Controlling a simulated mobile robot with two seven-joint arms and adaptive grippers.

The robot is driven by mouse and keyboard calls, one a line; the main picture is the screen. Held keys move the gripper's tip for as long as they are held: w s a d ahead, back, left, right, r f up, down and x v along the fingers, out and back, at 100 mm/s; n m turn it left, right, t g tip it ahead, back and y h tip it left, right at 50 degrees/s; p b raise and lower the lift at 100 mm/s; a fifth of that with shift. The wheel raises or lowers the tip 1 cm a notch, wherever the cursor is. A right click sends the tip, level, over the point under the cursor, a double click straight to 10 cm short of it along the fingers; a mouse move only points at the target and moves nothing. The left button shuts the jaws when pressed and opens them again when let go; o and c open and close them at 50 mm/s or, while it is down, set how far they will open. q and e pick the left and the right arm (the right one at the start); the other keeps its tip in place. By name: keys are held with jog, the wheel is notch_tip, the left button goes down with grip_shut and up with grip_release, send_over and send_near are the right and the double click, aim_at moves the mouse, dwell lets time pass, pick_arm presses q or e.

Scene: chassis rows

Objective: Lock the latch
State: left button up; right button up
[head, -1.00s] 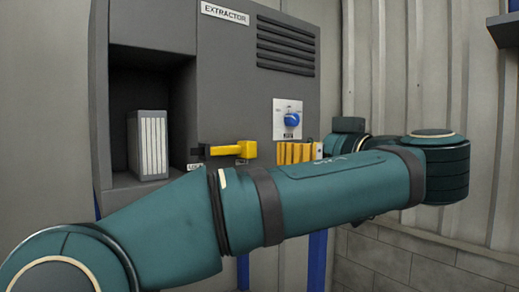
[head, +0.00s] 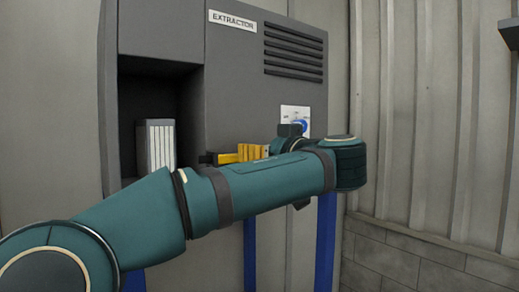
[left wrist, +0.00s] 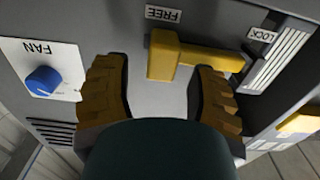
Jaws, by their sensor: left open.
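The yellow latch handle (head: 227,158) sits on the front of the grey extractor, right of its open bay; my fingers partly hide it in the head view. In the left wrist view the latch (left wrist: 190,57) is a thick yellow block with a bar reaching right. The block is by the FREE label (left wrist: 164,14); the LOCK label (left wrist: 263,35) is further right. My left gripper (head: 254,152) is open and empty. In the left wrist view its yellow fingers (left wrist: 160,80) are spread just short of the block, the right fingertip close to the bar. Contact cannot be told.
A ribbed grey-white cartridge (head: 157,145) stands in the open bay left of the latch. A blue FAN knob (left wrist: 44,80) on a white plate is left of my fingers in the wrist view. The EXTRACTOR sign (head: 232,21) and vent slots are above.

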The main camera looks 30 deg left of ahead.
pick_arm(q)
jog(key=shift+w+a, duration=0.1)
jog(key=shift+a, duration=0.2)
jog(key=shift+c, duration=0.4)
grip_shut()
